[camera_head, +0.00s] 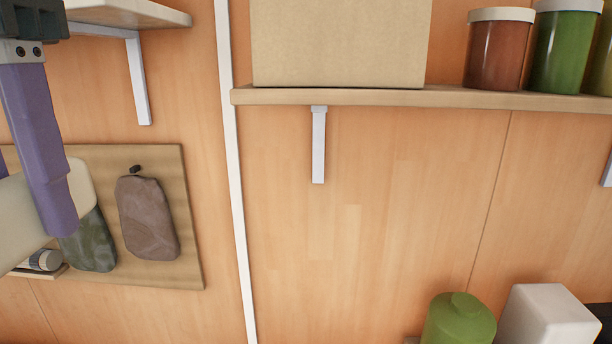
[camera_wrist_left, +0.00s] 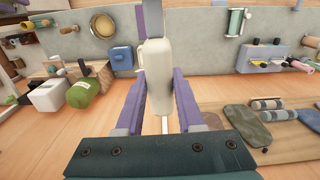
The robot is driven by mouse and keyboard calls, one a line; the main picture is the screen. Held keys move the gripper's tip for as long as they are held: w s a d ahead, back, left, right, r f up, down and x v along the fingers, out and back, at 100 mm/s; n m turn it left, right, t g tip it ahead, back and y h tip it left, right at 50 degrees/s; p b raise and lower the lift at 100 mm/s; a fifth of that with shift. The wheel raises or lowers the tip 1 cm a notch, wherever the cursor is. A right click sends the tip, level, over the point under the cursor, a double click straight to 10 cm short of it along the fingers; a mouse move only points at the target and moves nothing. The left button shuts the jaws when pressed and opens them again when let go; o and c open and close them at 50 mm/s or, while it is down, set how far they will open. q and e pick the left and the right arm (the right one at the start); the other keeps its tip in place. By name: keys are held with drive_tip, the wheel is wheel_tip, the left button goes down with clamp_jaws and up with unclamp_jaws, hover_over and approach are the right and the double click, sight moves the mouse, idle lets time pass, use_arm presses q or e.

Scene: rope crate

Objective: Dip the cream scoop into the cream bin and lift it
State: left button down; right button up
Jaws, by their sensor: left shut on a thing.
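My left gripper (camera_head: 32,205) shows at the left edge of the head view, with purple fingers pointing down. It is shut on the cream scoop (camera_head: 17,222), a pale, rounded piece partly hidden behind a finger. In the left wrist view the scoop (camera_wrist_left: 156,72) stands between the two purple fingers (camera_wrist_left: 158,100). It is held up in the air, clear of the wall board. I cannot pick out the cream bin for certain; a whitish box (camera_head: 548,318) shows at the lower right of the head view. My right gripper is not in view.
A green canister (camera_head: 458,322) stands beside the whitish box. A shelf (camera_head: 350,97) with a beige box (camera_head: 340,45) and jars (camera_head: 497,50) runs above. A wall board (camera_head: 185,240) with a hanging brown pouch (camera_head: 147,220) is at left. The middle wall is bare.

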use_arm(q)
drive_tip(key=s+d+f+n+b, duration=0.2)
drive_tip(key=d+f+n+b, duration=0.1)
drive_tip(key=f+n+b, duration=0.9)
drive_tip(key=s+d+f+n+b, duration=0.2)
drive_tip(key=f+n+b, duration=0.9)
drive_tip(key=f+b, duration=1.1)
drive_tip(key=s+d+f+n+b, duration=0.2)
drive_tip(key=f+n+b, duration=1)
drive_tip(key=f, duration=1.5)
drive_tip(key=d+b, duration=0.2)
drive_tip(key=b, duration=0.3)
drive_tip(key=shift+n+b, duration=0.3)
drive_tip(key=shift+r, duration=0.1)
